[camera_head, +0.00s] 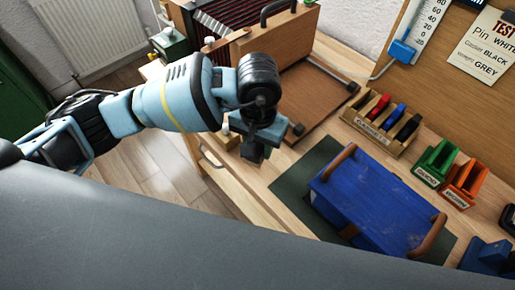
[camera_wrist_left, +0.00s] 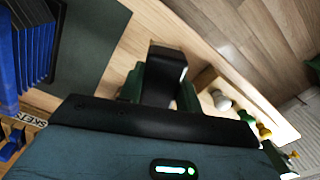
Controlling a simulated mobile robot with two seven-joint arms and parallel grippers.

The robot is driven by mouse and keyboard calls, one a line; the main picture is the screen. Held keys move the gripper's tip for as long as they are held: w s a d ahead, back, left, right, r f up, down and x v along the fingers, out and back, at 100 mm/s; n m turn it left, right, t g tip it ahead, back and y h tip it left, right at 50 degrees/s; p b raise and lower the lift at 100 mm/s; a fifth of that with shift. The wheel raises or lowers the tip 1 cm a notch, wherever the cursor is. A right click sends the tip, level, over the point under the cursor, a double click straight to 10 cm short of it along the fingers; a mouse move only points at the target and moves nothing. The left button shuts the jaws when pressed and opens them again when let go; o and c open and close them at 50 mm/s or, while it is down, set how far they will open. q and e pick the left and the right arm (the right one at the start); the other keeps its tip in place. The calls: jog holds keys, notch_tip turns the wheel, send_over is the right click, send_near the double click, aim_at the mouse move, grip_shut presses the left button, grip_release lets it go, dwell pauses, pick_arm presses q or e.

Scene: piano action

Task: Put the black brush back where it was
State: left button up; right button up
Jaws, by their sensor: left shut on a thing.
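My left gripper (camera_head: 258,128) is shut on a black block-like thing (camera_head: 252,153), which looks like the black brush. It hangs below the fingers, over the front edge of the bench. In the left wrist view the black thing (camera_wrist_left: 166,72) sits between the dark green fingers (camera_wrist_left: 160,92); its lower part is hidden. A labelled wooden rack (camera_head: 362,127) on the bench holds red, blue and dark pieces side by side. The gripper is left of this rack and apart from it. My right gripper is not in view.
A blue box with brown handles (camera_head: 375,205) lies on a dark green mat (camera_head: 288,190). Green (camera_head: 434,160) and orange (camera_head: 466,183) holders stand right of the rack. A wooden case (camera_head: 283,45) stands at the back. Small coloured knobs (camera_wrist_left: 243,115) show in the wrist view.

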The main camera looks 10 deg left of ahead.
aim_at(258, 151)
pick_arm(q)
jog(key=shift+w+a, duration=0.1)
jog(key=shift+w, duration=0.2)
jog(key=shift+w+f, duration=0.1)
jog(key=shift+f, duration=1.7)
jog(key=shift+f, duration=0.2)
jog(key=o, duration=1)
jog(key=shift+c, duration=0.2)
jog(key=shift+r, duration=0.1)
notch_tip(258, 151, up, 12)
jog(key=shift+r, duration=0.15)
